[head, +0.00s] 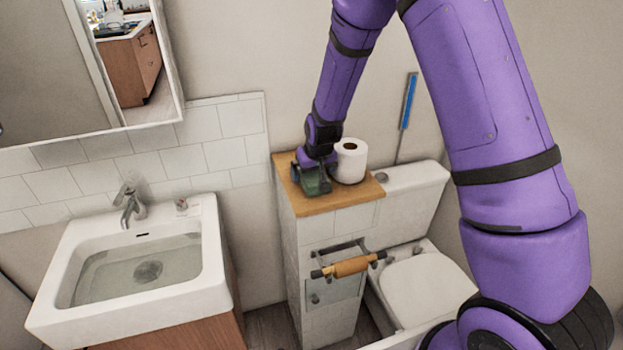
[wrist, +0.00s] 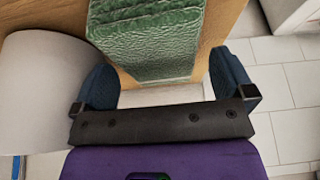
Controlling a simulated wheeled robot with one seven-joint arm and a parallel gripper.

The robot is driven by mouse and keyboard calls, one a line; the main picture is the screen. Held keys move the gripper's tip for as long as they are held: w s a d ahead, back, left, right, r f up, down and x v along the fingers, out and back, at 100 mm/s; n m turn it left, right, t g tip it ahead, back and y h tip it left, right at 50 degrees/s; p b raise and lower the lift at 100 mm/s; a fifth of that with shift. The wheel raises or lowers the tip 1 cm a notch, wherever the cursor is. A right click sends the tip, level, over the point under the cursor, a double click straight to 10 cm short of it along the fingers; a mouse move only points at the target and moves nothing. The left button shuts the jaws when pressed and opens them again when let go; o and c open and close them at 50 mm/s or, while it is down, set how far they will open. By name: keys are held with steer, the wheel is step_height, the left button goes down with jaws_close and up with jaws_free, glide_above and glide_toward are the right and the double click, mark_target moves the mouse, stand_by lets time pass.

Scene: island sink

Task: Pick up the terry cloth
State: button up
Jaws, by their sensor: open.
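The terry cloth (head: 316,182) is a green folded block on the wooden top of the tiled pillar. In the wrist view my gripper (wrist: 163,73) is open, with one finger on each side of the cloth's near end. I cannot tell whether either finger touches it.
A white toilet roll (head: 350,160) stands right of the cloth, close to my gripper; it is also at the left in the wrist view (wrist: 45,95). The wooden top (head: 345,193) is small. A sink (head: 215,245) is left, a toilet (head: 428,290) right.

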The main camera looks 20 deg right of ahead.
steer(key=shift+x, duration=1.1)
steer(key=c, duration=0.8)
steer(key=shift+r, duration=0.1)
steer(key=shift+r, duration=0.45)
steer(key=v, duration=0.2)
steer(key=shift+a+r, duration=0.25)
steer(key=shift+r, duration=0.2)
steer(key=s+a, duration=0.2)
steer(key=s, duration=0.2)
steer(key=s+a+r, duration=0.1)
steer(key=s+a, duration=0.1)
steer(key=s, duration=0.3)
steer(key=s+a, duration=0.3)
steer(key=s, duration=0.1)
steer(key=shift+s+r, duration=0.15)
steer(key=shift+s, duration=0.05)
